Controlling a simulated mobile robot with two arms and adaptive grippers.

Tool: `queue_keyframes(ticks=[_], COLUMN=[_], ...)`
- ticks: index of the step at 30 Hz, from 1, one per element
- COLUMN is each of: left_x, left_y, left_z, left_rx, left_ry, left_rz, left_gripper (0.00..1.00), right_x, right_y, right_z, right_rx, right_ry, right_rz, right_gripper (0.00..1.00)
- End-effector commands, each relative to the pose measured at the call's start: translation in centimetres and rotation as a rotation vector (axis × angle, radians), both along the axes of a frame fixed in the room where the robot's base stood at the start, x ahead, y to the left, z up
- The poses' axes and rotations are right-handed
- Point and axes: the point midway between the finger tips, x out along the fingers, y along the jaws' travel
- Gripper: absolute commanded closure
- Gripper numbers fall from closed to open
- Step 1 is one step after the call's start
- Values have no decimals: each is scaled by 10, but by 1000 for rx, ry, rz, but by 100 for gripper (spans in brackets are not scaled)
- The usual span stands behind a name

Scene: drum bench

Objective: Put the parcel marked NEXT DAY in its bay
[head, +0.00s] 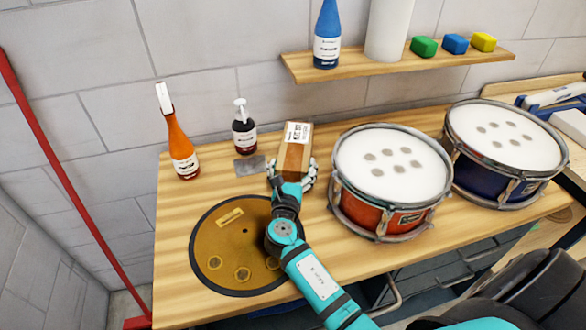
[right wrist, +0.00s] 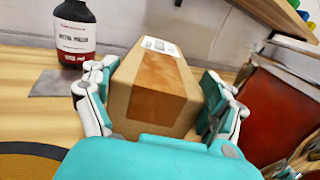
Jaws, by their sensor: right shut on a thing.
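A brown cardboard parcel (head: 292,156) with a white label on top is at the back middle of the bench. My right gripper (head: 291,174) is shut on it, one finger on each side. In the right wrist view the parcel (right wrist: 158,90) fills the space between the fingers, with a darker brown patch on its near face. The label print is too small to read, so I cannot tell whether it says NEXT DAY. I cannot tell whether the parcel touches the bench. No marked bay is readable. My left gripper is not in view.
A grey plate (head: 249,168) lies left of the parcel, by a dark bottle (head: 244,135). An orange bottle (head: 180,142) stands further left. A round gold disc (head: 228,262) lies in front. Red (head: 380,215) and blue (head: 500,180) drums stand right. A shelf (head: 400,68) hangs above.

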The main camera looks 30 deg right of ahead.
Motion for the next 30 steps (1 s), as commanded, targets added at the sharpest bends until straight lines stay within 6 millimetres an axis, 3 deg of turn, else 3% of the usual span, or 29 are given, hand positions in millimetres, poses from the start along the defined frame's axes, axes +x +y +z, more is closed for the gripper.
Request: queue_keyframes(ticks=[8,9,12,23,30], left_x=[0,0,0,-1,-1], left_y=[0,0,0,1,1], left_z=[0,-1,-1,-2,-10], left_rx=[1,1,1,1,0], left_ry=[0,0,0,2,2], left_rz=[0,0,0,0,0], left_gripper=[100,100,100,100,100], right_x=[1,0,0,-6,-42], right_y=[0,0,0,4,31], right_z=[0,-4,-4,-5,-7], right_rx=[-4,-1,-1,0,1], right_ry=[-8,-1,-1,-1,0], right_rz=[1,0,0,1,3], right_gripper=[72,12,0,0,0])
